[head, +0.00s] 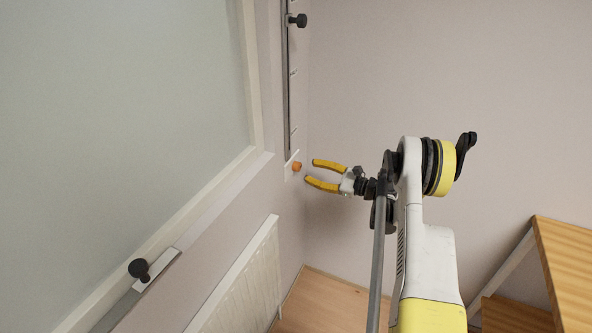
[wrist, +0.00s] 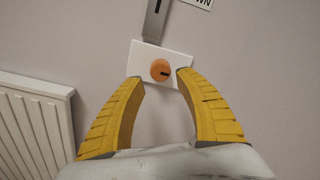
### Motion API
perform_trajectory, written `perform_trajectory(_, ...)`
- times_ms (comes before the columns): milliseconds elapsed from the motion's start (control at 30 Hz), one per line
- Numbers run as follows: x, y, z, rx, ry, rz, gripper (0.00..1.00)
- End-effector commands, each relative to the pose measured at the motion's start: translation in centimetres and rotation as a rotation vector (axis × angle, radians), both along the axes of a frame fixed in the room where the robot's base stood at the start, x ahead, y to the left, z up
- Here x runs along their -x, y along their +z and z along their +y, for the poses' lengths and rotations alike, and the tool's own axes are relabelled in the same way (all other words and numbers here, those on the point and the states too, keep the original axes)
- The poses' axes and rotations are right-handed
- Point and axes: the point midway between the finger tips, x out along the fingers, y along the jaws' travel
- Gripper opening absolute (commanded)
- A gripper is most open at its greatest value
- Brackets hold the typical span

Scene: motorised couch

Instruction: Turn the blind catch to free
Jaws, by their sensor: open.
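The blind catch (wrist: 160,70) is a round orange knob with a dark pointer mark, set on a white plate (wrist: 147,56) at the lower end of a grey vertical rail. The mark points towards the right in the wrist view. In the head view the catch (head: 296,167) is on the wall beside the window corner. My gripper (head: 309,171) has yellow fingers that are open and empty, just to the right of the catch. In the wrist view my gripper (wrist: 157,76) has its fingertips on either side of the knob, near the plate edges. Whether they touch the plate cannot be told.
The grey rail (head: 287,80) runs up the wall with a black knob (head: 298,20) near its top. A second black knob (head: 139,269) sits on a sill strip at the lower left. A white radiator (head: 245,285) is below the window. A wooden shelf (head: 565,262) stands right.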

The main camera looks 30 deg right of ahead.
Motion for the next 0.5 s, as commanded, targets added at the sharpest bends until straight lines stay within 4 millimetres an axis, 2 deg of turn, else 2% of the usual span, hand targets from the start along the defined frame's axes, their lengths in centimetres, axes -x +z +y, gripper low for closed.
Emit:
perform_trajectory(100,-1.9,-0.3,1.5,0.001,0.002,-0.001,0.41)
perform_trajectory(233,-3.5,-0.2,2.6,0.001,0.002,0.0,0.41)
perform_trajectory(500,-4.7,0.0,3.4,0.001,0.0,0.0,0.41)
